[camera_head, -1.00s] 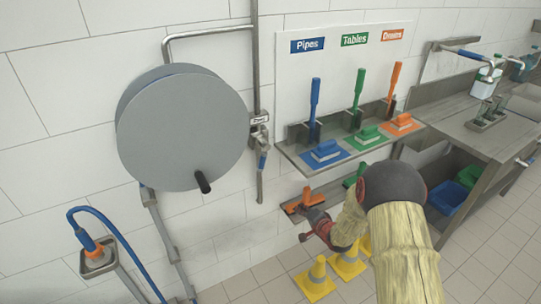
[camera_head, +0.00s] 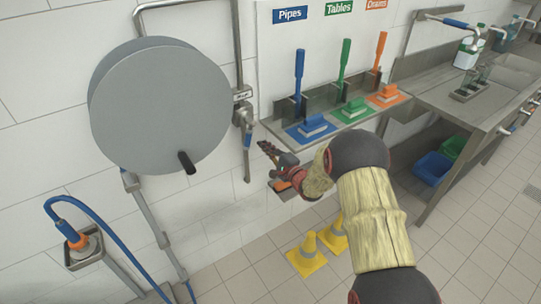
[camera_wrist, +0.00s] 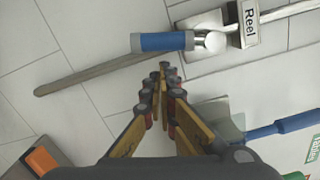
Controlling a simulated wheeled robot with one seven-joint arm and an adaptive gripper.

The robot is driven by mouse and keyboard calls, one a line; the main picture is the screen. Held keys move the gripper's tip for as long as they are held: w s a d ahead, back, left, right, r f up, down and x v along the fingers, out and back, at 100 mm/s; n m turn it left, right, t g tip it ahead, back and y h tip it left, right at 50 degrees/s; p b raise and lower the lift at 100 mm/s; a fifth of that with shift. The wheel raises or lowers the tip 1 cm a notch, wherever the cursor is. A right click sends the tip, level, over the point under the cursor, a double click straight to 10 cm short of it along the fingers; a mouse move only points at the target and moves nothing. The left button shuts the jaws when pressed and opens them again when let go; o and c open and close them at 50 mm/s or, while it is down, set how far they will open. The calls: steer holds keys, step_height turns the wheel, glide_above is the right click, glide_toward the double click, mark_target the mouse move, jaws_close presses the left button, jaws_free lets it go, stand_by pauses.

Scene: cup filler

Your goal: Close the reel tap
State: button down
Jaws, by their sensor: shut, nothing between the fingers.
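The reel tap is a grey metal valve (camera_head: 241,112) on the wall pipe, right of the big reel, with a blue-sleeved lever (camera_head: 248,139) hanging down. In the wrist view the label "Reel" (camera_wrist: 249,23) is above the valve, and the blue lever (camera_wrist: 160,41) points left from its silver pivot (camera_wrist: 210,42), roughly along the pipe. My gripper (camera_head: 265,147) is just right of and slightly below the lever. In the wrist view my gripper (camera_wrist: 164,68) has its fingertips together, with nothing between them, just below the lever. Whether they touch it I cannot tell.
The grey reel drum (camera_head: 160,105) with a black knob is to the left. A shelf (camera_head: 330,125) with coloured brushes is right of the tap, close to my arm. Yellow cones (camera_head: 307,256) stand on the floor below. A blue hose (camera_head: 95,215) hangs at lower left.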

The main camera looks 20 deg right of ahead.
mark_target(248, 140)
steer(key=shift+b+x, duration=0.3)
steer(key=shift+x, duration=1.15)
steer(key=shift+a, duration=0.15)
steer(key=shift+s+a+f+m+p, duration=0.1)
steer(key=shift+a+m+p, duration=0.1)
steer(key=shift+m+p, duration=0.2)
